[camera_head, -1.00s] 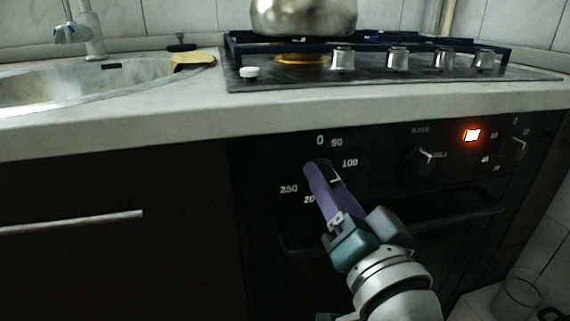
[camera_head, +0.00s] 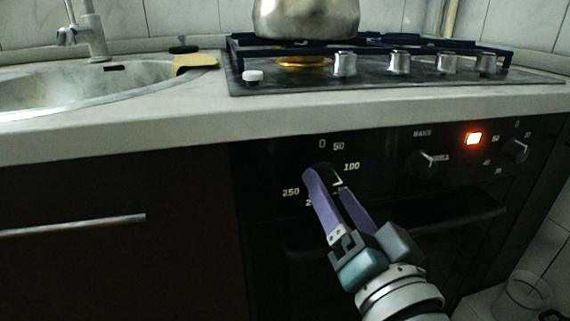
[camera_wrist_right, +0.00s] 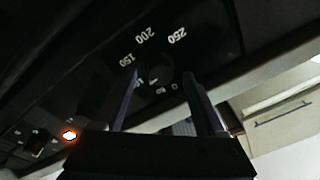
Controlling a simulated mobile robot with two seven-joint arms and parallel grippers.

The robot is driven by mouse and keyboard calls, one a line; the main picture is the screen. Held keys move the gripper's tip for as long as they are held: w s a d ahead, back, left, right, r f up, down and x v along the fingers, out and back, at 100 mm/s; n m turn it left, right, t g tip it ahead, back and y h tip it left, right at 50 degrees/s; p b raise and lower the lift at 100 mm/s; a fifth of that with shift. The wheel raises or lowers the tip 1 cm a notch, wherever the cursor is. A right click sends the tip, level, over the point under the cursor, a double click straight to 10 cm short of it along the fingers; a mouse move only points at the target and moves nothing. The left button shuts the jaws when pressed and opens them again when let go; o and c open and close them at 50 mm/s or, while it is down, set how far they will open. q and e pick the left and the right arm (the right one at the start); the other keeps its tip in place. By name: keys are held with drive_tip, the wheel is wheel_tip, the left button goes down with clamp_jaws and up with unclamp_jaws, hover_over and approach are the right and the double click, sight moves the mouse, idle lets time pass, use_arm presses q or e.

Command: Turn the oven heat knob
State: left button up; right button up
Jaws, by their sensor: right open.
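The oven heat knob (camera_head: 324,168) is a dark round knob on the black oven panel, ringed by white numbers from 0 to 250. It is mostly hidden behind my right gripper in the head view. My right gripper (camera_head: 325,181) has two purple fingers spread apart at the knob. In the right wrist view, the dark knob (camera_wrist_right: 158,68) shows between the tips of the open fingers (camera_wrist_right: 160,80). I cannot tell whether either finger touches it. My left gripper is not in view.
A second knob (camera_head: 427,161), a lit orange lamp (camera_head: 474,139) and a third knob (camera_head: 514,150) are farther right on the panel. The oven handle (camera_head: 460,217) runs below. The countertop (camera_head: 150,130) overhangs above. A pot (camera_head: 306,16) stands on the hob.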

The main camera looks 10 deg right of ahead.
drive_tip(key=s+p, duration=0.1)
drive_tip(key=s, duration=0.7)
drive_tip(key=shift+s+d+f, duration=0.15)
drive_tip(key=shift+s+f, duration=0.05)
drive_tip(key=shift+f, duration=0.2)
drive_tip(key=shift+r, duration=0.1)
wheel_tip(320, 180, up, 15)
drive_tip(key=s+a+n+g+y+p, duration=0.3)
drive_tip(key=n+g+p, duration=0.4)
drive_tip(key=p, duration=1.3)
drive_tip(key=s+d+r+n+g+h+p, duration=0.1)
drive_tip(key=s+d+r+g+p, duration=0.25)
drive_tip(key=r+p, duration=0.25)
drive_tip(key=s+d+r+g+h+p, duration=0.2)
drive_tip(key=s+r+p, duration=0.3)
drive_tip(key=r+p, duration=0.1)
drive_tip(key=s+d+r+n+g+h+p, duration=0.1)
drive_tip(key=s+d+r+g+p, duration=0.2)
drive_tip(key=s+r+p, duration=0.25)
wheel_tip(320, 180, up, 35)
drive_tip(key=p, duration=3.4)
drive_tip(key=shift+w+a+r+p, duration=0.15)
drive_tip(key=shift+w+a+p, duration=0.2)
